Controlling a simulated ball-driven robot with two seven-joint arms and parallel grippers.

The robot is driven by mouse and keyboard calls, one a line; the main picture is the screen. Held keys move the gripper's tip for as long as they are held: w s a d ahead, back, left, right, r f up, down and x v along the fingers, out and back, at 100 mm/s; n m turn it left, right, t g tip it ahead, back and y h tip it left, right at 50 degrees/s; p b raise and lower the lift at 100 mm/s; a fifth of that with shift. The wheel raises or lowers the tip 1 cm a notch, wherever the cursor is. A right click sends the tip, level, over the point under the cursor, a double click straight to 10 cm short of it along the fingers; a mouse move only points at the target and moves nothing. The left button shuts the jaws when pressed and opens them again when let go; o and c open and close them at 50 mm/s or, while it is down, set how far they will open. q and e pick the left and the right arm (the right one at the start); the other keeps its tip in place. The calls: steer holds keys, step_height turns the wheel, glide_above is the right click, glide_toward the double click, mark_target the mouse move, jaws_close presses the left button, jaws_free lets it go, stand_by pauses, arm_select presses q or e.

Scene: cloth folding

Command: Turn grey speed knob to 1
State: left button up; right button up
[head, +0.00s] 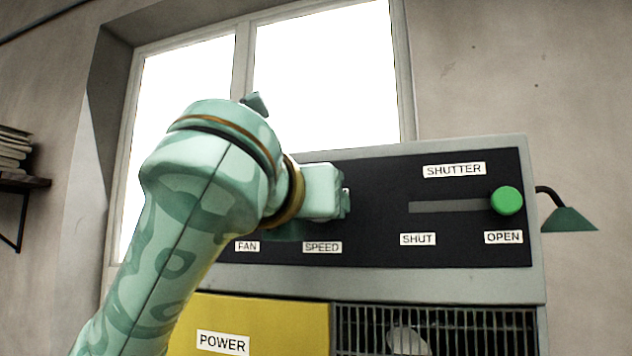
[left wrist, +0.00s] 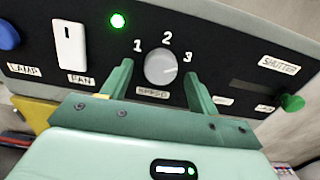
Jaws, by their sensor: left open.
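The grey speed knob (left wrist: 160,67) is round and sits on the black panel above the SPEED label, with the numbers 1, 2 and 3 around it. I cannot clearly tell which number it points at. My left gripper (left wrist: 158,71) is open, with one green finger on each side of the knob in the left wrist view. Gaps show between the fingers and the knob. In the head view my left gripper (head: 345,203) is at the panel above the SPEED label (head: 322,247), and my arm hides the knob. My right gripper is not in view.
The panel also holds a white fan switch (left wrist: 69,45), a blue lamp knob (left wrist: 8,36), a lit green light (left wrist: 117,20) and a green shutter slider (head: 506,201) at OPEN. Below are a yellow POWER panel (head: 285,325) and a grille (head: 460,325).

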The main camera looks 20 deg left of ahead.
arm_select(q)
steer(key=shift+w, duration=0.6)
steer(key=c, duration=1)
steer(key=shift+o, duration=0.2)
steer(key=n+b, duration=1)
steer(key=n, duration=0.2)
steer(key=n+b, duration=1)
steer(key=n, duration=0.1)
steer(key=shift+d+n, duration=0.2)
steer(key=shift+n, duration=0.2)
steer(key=o, duration=1)
steer(key=shift+a+r, duration=0.1)
steer(key=shift+c, duration=0.2)
